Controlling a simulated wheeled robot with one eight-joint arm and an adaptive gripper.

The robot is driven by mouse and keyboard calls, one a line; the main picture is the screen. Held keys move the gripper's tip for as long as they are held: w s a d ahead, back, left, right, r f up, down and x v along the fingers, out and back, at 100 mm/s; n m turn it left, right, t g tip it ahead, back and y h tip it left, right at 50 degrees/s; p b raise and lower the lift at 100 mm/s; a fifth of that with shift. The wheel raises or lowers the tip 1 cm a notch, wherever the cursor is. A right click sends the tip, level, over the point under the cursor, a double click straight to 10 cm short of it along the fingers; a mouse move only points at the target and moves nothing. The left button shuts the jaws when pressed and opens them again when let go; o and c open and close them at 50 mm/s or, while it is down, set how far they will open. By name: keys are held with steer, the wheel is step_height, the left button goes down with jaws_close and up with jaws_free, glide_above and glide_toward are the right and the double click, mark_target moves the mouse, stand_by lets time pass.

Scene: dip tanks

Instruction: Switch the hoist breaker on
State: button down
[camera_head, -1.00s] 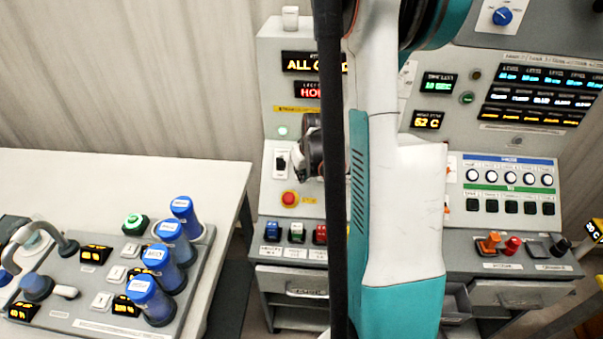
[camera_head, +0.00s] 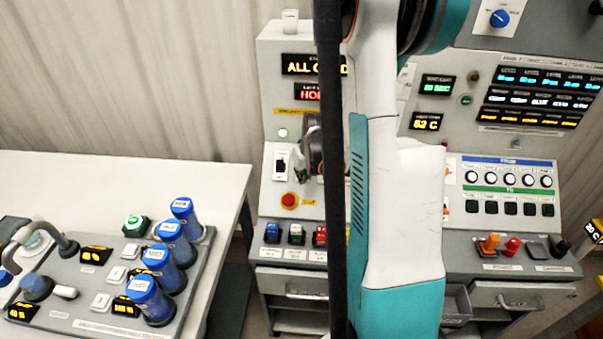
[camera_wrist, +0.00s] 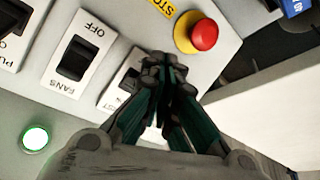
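The hoist breaker (camera_wrist: 128,84) is a dark switch on a white plate in the wrist view, its label partly hidden so that only the end of the word shows. My gripper (camera_wrist: 166,64) covers its right side. The fingertips are together, with nothing visible between them, close over the plate; I cannot tell whether they touch the switch. In the head view, what looks like the same breaker plate (camera_head: 280,164) is just left of my gripper (camera_head: 300,176), which is partly hidden behind my arm. The breaker's lever position is unclear.
The fans switch (camera_wrist: 76,58), marked OFF, sits beside the breaker. A red stop button (camera_wrist: 204,34) on a yellow base stands close to my fingertips. A green lamp (camera_wrist: 35,138) is lit. A table with blue-capped containers (camera_head: 171,240) is at left.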

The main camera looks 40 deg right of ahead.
steer(key=shift+w+d+r, duration=0.25)
steer(key=shift+w+d, duration=0.25)
steer(key=shift+d, duration=0.25)
steer(key=shift+w+d+f, duration=0.3)
steer(key=shift+w, duration=0.1)
steer(key=s+a+r, duration=0.1)
steer(key=s+a+r+p, duration=0.1)
steer(key=a, duration=0.1)
steer(key=shift+s+a, duration=0.2)
steer(key=shift+s, duration=0.2)
steer(key=shift+r, duration=0.1)
steer(key=w+p+v, duration=0.1)
steer(key=p+v, duration=0.4)
steer(key=v, duration=0.2)
steer(key=shift+w+a+r, duration=0.15)
steer(key=shift+a+r, duration=0.1)
stand_by(0.3)
